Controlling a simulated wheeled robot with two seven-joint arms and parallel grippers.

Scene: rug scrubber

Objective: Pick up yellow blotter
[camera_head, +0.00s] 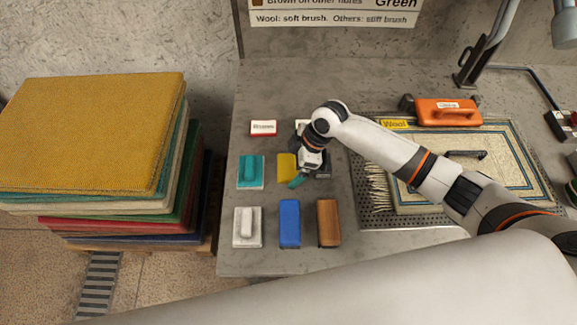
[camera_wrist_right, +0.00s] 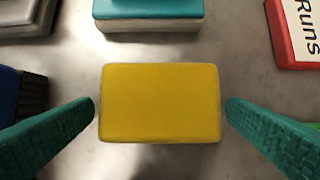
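The yellow blotter (camera_head: 284,167) lies on the grey table, partly covered by my right gripper in the head view. In the right wrist view the yellow blotter (camera_wrist_right: 160,103) is a rounded block, centred between the two green fingers. My right gripper (camera_wrist_right: 160,120) is open, with one finger on each side of the blotter and a gap visible on both sides. In the head view my right gripper (camera_head: 297,180) is over the blotter's right side. My left gripper is not in view.
A teal block (camera_head: 251,171) sits left of the blotter, and a red-edged label block (camera_head: 263,128) lies behind. White (camera_head: 247,227), blue (camera_head: 290,223) and brown (camera_head: 328,222) blocks stand in front. A rug (camera_head: 480,185) with an orange tool (camera_head: 447,112) lies right.

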